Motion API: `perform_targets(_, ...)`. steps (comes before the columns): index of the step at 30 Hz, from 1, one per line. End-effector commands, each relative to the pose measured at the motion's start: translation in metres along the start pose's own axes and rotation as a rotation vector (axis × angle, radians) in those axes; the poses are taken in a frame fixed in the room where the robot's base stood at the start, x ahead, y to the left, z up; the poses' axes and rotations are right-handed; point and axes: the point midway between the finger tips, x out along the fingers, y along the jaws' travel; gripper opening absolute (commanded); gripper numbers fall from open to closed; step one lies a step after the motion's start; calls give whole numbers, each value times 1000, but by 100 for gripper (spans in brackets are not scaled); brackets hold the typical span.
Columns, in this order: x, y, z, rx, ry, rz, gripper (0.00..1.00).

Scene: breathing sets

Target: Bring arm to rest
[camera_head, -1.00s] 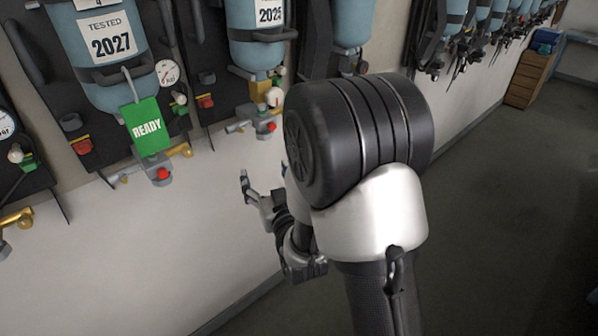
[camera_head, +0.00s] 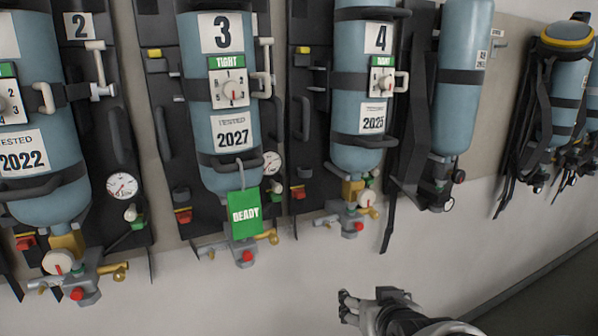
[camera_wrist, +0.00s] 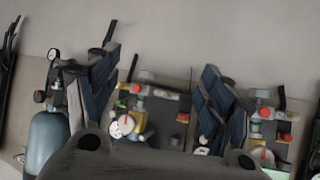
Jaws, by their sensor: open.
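My gripper (camera_head: 347,307) is at the lower edge of the head view, in front of the pale wall and below the breathing sets. It is open, with nothing seen between its fingers. Set 3, a blue cylinder (camera_head: 217,120) on a black backplate, hangs on the wall up and to the left of it. A green READY tag (camera_head: 245,214) hangs from a strap on set 3, apart from my gripper. In the wrist view the sets appear upside down, and a dark part of my gripper fills the bottom.
Set 4's cylinder (camera_head: 362,90) hangs to the right of set 3, with an unnumbered blue cylinder (camera_head: 462,80) beyond. Set 2's cylinder (camera_head: 45,195) is at the left. Valves and gauges stick out below the cylinders. The wall below (camera_head: 230,300) is bare.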

Motion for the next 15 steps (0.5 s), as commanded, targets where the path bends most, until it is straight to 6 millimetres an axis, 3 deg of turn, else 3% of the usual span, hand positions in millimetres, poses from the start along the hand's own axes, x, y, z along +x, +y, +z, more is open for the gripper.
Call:
perform_targets(1, -22, 0, 6, 0, -48, 0, 74)
perform_targets(9, -132, 0, 76, 0, -372, 1, 74)
perform_targets(15, -189, 0, 117, 1, -526, 2, 74)
